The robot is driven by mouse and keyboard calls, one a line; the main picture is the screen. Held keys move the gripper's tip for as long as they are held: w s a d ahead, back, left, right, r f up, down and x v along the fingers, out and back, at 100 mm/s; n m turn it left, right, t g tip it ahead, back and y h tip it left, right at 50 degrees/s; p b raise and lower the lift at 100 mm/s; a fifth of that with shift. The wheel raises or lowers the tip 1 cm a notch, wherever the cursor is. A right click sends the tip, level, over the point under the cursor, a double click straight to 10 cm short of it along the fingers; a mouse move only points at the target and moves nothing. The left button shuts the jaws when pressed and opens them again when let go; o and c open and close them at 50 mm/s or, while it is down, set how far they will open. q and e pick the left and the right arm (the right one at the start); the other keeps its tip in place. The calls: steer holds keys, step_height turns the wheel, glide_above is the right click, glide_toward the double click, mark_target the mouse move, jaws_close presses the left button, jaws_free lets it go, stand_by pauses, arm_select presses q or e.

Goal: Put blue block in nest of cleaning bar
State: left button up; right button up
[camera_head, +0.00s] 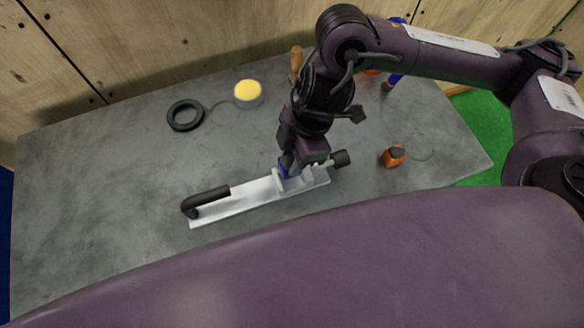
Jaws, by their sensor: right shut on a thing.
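The cleaning bar (240,203) is a long light-grey bar with a black handle at its left end and a dark knob at its right end. It lies on the grey table. My right gripper (288,165) points down over the right half of the bar and is shut on the blue block (283,173). Only a small part of the blue block shows beside the gripper, at the bar's raised white holder. The gripper hides most of the block, so I cannot tell whether it sits in the nest. My left gripper is not in view.
On the grey table (120,210) are a black ring (184,115), a round yellow-topped item (247,93), an orange tape-measure-like item (393,156) and a wooden handle (296,62). A blue item (391,82) is partly behind my right arm. The table's left side is clear.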

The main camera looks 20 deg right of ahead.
steer(key=shift+d+f, duration=0.1)
steer(key=shift+f, duration=2.75)
steer(key=shift+f, duration=0.1)
steer(key=o, duration=1)
steer(key=shift+c, duration=0.2)
steer(key=p+v, duration=0.1)
steer(key=v, duration=1.1)
